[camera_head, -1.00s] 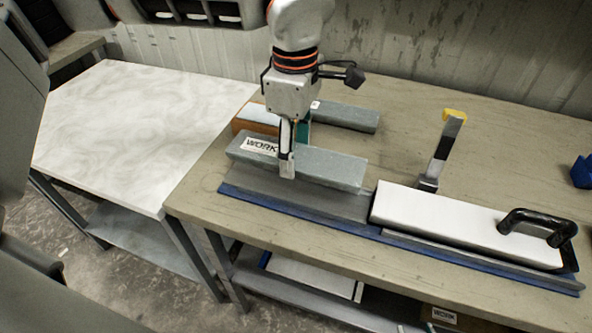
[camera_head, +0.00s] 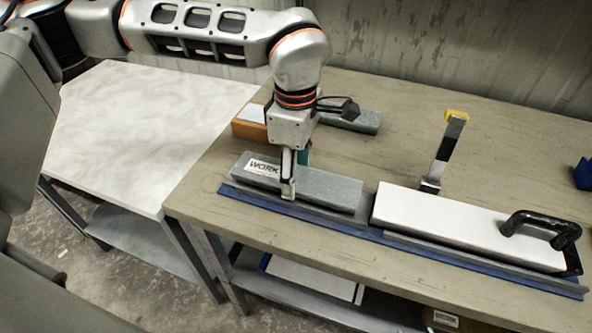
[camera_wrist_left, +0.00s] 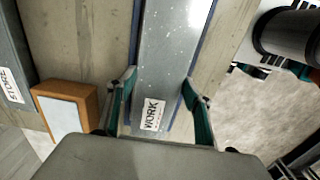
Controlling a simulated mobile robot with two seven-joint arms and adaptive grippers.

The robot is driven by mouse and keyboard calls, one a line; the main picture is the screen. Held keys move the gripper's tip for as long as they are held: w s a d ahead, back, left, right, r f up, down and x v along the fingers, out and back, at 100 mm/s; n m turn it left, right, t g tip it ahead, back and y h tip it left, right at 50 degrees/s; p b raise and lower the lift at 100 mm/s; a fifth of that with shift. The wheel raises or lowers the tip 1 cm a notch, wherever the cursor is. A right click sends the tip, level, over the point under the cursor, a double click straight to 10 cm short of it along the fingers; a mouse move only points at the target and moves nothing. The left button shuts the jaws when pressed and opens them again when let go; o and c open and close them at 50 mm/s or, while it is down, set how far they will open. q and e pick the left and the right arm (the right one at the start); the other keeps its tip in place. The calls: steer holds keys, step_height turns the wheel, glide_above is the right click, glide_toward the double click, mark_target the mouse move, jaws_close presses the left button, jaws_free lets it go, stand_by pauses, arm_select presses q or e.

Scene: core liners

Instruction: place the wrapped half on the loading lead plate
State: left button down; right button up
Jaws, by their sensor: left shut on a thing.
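The wrapped half is a long grey block (camera_head: 325,189) with a white WORK label near its left end. My left gripper (camera_head: 288,192) is shut across it, a little left of its middle. The block lies lengthwise over the left part of a long grey plate with a blue front edge (camera_head: 330,220), which seems to be the loading lead plate. I cannot tell whether the block touches it or hovers just above. In the left wrist view the block (camera_wrist_left: 165,60) is between the two fingers, with blue edging along both sides. My right gripper is not in view.
A white block (camera_head: 450,222) with a black handle (camera_head: 540,226) covers the right part. A yellow-tipped upright (camera_head: 445,150) stands behind. An orange block (camera_head: 250,123) and another grey block (camera_head: 358,121), labelled STORE in the wrist view, lie behind my gripper. A pale table (camera_head: 140,130) at left is clear.

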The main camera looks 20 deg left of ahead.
arm_select(q)
steer(key=c, duration=1)
jaws_free()
steer(key=shift+o, duration=0.2)
